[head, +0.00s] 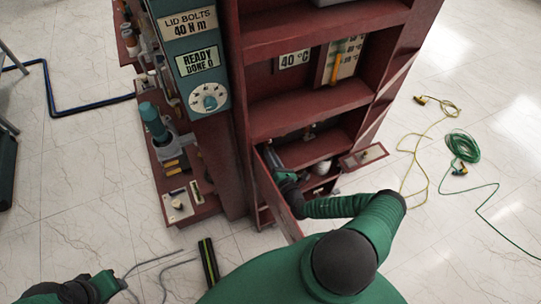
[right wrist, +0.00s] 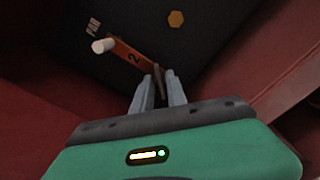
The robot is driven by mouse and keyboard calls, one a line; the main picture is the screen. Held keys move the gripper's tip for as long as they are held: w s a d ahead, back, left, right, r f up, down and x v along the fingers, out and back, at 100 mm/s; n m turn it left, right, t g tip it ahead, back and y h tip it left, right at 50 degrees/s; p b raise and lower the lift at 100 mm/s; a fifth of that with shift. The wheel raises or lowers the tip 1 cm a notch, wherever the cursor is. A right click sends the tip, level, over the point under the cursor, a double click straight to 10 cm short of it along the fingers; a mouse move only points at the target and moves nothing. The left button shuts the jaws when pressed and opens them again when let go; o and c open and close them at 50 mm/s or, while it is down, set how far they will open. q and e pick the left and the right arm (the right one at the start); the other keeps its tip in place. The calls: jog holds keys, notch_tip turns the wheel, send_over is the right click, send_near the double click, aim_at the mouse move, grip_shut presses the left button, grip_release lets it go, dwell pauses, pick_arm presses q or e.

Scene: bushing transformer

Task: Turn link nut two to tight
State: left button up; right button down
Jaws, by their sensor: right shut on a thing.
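In the right wrist view, an orange strip marked "2" (right wrist: 133,55) lies on a dark panel. A white peg (right wrist: 103,46) stands at its far end. My right gripper (right wrist: 158,92) is at the strip's near end, shut on a thin dark piece (right wrist: 158,78). I cannot tell whether this piece is link nut two; the fingers cover the spot. In the head view, my right gripper (head: 286,177) reaches inside the red cabinet, its fingertips hidden. My left gripper (head: 118,283) is low at the left, away from the cabinet; its jaws are unclear.
The red cabinet (head: 234,100) has shelves and an open door (head: 275,195) beside my right forearm. A yellow hexagonal piece (right wrist: 175,19) is on the panel beyond the strip. A side shelf (head: 178,203) holds tools. Cables, including a green coil (head: 463,146), lie on the right floor.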

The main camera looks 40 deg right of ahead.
jog(key=m, duration=0.4)
jog(key=shift+d+m+b, duration=0.3)
jog(key=shift+m, duration=0.1)
jog(key=shift+s+m+b, duration=0.1)
jog(key=shift+m+b, duration=0.4)
jog(key=shift+m, duration=2)
jog(key=shift+f, duration=0.1)
jog(key=c, duration=1.6)
grip_release()
jog(key=shift+d, duration=0.1)
jog(key=shift+f, duration=0.1)
jog(key=b+v, duration=0.1)
jog(key=v, duration=1.6)
